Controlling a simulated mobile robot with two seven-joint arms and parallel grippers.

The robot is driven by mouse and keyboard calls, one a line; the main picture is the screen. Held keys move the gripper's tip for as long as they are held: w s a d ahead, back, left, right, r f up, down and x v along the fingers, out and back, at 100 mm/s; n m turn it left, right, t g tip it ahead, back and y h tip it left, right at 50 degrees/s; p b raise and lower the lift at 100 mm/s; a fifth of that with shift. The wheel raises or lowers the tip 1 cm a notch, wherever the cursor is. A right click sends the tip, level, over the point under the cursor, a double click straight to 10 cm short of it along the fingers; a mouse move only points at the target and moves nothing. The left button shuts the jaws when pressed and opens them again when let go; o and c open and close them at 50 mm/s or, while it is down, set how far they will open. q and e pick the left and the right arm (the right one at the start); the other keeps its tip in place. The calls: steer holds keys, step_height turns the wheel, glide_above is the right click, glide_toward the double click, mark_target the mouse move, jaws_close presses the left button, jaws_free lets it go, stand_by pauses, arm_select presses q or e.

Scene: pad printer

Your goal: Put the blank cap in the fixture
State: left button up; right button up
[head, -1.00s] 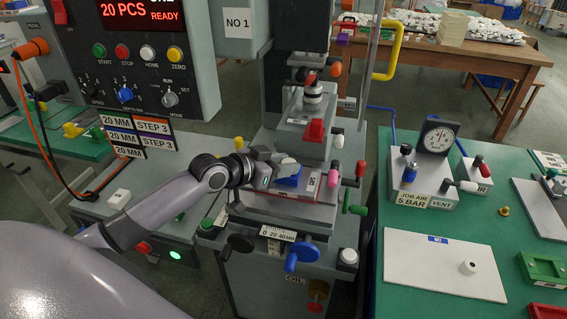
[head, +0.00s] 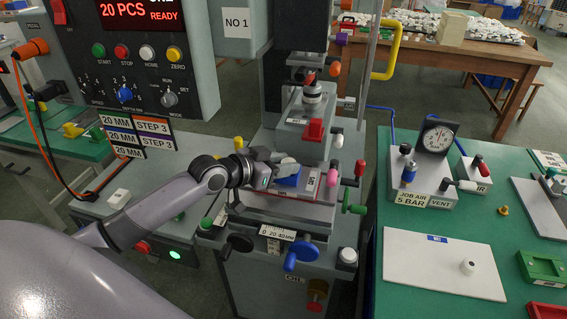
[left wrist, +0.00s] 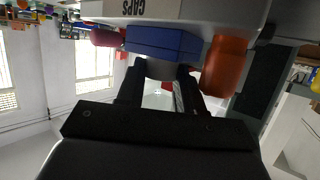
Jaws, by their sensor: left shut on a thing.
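My left gripper (head: 272,168) is at the pad printer, close beside the blue fixture block (head: 289,181). Another small white cap-like piece (head: 468,267) with a dark opening stands on the white board at the right. My right gripper is not in view.
A pink knob (head: 332,177), green handle (head: 354,209) and red handle (head: 360,169) stand close right of the fixture. The printer's red-fronted block (head: 313,130) is behind it. The white board (head: 430,270) is mostly bare. A gauge (head: 436,135) stands on the green table.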

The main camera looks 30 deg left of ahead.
arm_select(q)
steer(key=shift+s+a+f+g, duration=0.1)
steer(key=shift+s+f+g, duration=0.1)
steer(key=shift+f, duration=0.4)
steer(key=shift+s+f+g, duration=0.1)
steer(key=shift+s+f, duration=0.05)
steer(key=shift+f, duration=0.45)
steer(key=o, duration=1.1)
steer(key=shift+r, duration=0.15)
steer(key=shift+w+a+r+p, duration=0.1)
steer(key=shift+r+p, duration=0.75)
steer(key=shift+p, duration=0.15)
steer(key=shift+a+r+p, duration=0.25)
steer(key=shift+r+p, duration=0.8)
steer(key=shift+r, duration=0.35)
steer(key=shift+w+d+r, duration=0.1)
steer(key=shift+d+r, duration=0.1)
steer(key=shift+r, duration=0.7)
